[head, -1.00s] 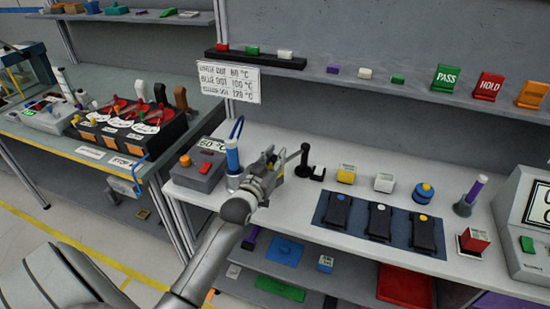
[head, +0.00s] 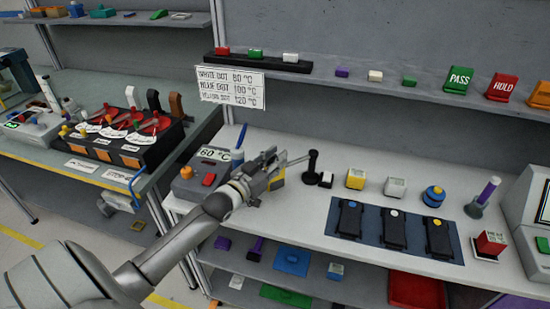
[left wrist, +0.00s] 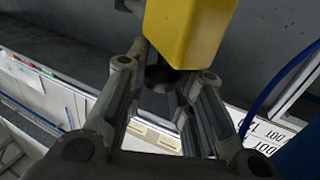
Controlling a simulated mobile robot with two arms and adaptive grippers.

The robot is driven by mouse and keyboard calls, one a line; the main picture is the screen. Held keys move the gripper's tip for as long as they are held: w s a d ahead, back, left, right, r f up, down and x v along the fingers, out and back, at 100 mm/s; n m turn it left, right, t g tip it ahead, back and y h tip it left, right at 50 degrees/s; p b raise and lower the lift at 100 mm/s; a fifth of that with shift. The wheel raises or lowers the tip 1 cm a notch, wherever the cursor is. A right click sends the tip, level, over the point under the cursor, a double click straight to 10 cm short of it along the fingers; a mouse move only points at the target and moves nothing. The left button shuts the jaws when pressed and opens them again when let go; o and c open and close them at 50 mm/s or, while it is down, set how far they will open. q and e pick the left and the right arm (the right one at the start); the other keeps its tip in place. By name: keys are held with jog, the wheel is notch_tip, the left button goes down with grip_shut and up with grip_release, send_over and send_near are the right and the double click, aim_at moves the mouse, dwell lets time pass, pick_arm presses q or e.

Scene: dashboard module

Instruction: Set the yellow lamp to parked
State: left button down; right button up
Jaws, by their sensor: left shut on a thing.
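My left gripper (head: 264,174) is shut on a yellow thing (head: 277,181) above the front left of the right bench. This may be the yellow lamp; I cannot tell for sure. In the left wrist view the yellow body (left wrist: 188,32) sits between the fingertips, its upper part cut off by the frame edge. A thin grey rod (head: 298,160) shows at the gripper's right, towards a black upright post (head: 312,165) on a round base. The fingers hide part of the yellow thing. My right gripper is not in view.
A grey box (head: 198,180) with a 60 °C display and a blue handle (head: 238,154) stand left of the gripper. A yellow block (head: 355,179) and white block (head: 395,187) stand to the right, behind a blue mat (head: 375,243) with black units.

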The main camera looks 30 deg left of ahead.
pick_arm(q)
jog(key=c, duration=1.3)
grip_release()
jog(key=shift+d, duration=0.15)
jog(key=shift+s, duration=0.1)
jog(key=s, duration=0.8)
jog(key=s+a, duration=0.1)
jog(key=s, duration=0.3)
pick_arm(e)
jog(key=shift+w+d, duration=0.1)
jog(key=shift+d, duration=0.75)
